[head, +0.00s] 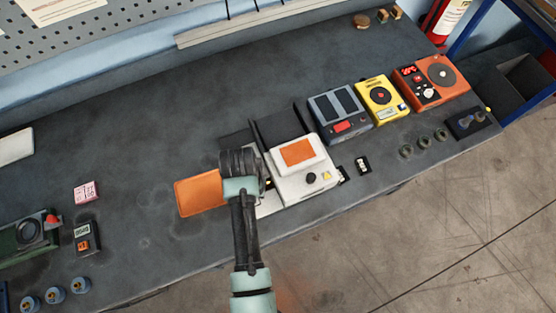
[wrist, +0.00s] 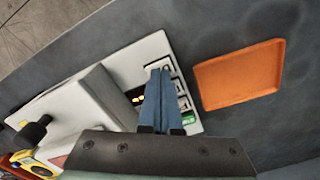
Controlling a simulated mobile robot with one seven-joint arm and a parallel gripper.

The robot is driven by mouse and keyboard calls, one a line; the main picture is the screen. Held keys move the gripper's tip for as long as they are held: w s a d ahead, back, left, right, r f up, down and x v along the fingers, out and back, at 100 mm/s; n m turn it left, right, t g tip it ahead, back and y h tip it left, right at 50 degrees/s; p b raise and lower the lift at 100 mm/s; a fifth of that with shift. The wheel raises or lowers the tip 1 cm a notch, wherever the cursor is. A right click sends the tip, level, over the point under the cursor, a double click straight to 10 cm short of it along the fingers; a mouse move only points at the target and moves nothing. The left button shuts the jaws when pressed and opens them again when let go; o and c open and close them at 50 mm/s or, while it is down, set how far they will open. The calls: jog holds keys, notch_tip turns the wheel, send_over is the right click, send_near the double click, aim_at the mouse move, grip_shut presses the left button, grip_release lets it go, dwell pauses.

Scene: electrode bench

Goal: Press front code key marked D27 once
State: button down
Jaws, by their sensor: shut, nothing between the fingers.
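The white device (head: 292,180) with an orange panel on top stands near the bench's front edge in the head view. In the wrist view its white housing (wrist: 145,55) carries a row of small pale keys (wrist: 180,88) and one green key (wrist: 188,119). The key markings are too small to read, so I cannot tell which is D27. My gripper (wrist: 157,72) is shut and empty, its blue fingers over the device beside the key row. The fingers hide part of that face, and I cannot tell whether they touch it. In the head view my arm hides the keys.
A flat orange tray (head: 200,197) lies left of the device. A grey-blue device (head: 340,112), a yellow one (head: 381,99) and an orange-red one (head: 430,82) stand to the right. A small black block (head: 362,165) lies near the front edge. The bench behind is mostly clear.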

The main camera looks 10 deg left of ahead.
jog(key=shift+f+b, duration=0.3)
jog(key=shift+f, duration=0.15)
jog(key=shift+r, duration=0.1)
notch_tip(320, 180, up, 6)
jog(key=p, duration=0.6)
jog(key=shift+p, duration=0.35)
dwell(0.6)
